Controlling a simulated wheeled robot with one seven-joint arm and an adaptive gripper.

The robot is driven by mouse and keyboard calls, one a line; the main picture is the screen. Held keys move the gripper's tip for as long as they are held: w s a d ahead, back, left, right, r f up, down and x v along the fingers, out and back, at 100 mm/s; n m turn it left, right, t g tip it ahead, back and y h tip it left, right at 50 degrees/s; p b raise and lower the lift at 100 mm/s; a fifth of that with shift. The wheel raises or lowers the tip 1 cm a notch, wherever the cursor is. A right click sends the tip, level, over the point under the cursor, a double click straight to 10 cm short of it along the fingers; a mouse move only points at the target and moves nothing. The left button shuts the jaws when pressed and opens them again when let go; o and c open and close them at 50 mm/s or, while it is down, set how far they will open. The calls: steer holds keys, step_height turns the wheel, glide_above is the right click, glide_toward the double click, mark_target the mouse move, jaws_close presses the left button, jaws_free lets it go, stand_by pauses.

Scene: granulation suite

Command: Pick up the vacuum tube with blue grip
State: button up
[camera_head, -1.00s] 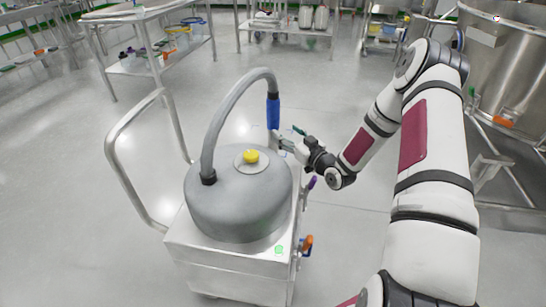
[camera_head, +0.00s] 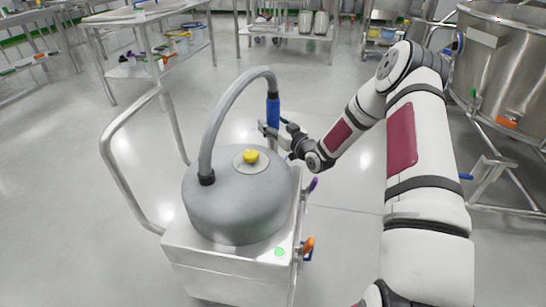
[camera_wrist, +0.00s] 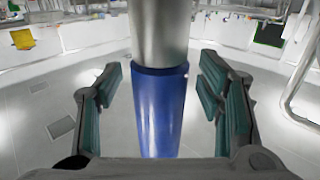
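The vacuum tube is a grey hose (camera_head: 222,110) that arches up from the grey lid of a vacuum unit and bends down to a blue grip (camera_head: 273,110) with a metal end below it. In the wrist view the blue grip (camera_wrist: 158,112) stands between my two fingers, with the metal tube (camera_wrist: 160,32) continuing at the top of the picture. My gripper (camera_head: 271,130) is at the lower part of the blue grip. In the wrist view my gripper (camera_wrist: 161,80) is open, with a visible gap on each side of the grip.
The vacuum unit's grey drum (camera_head: 238,200) with a yellow knob (camera_head: 250,156) sits on a metal cart with a bent handle (camera_head: 115,160) at left. A large steel vessel (camera_head: 505,70) stands at right. Steel tables are at the back. The floor between is clear.

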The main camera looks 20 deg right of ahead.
steer(key=c, duration=1.1)
steer(key=shift+c, duration=0.2)
steer(key=shift+r, duration=0.15)
step_height(320, 180, up, 20)
steer(key=p, duration=0.6)
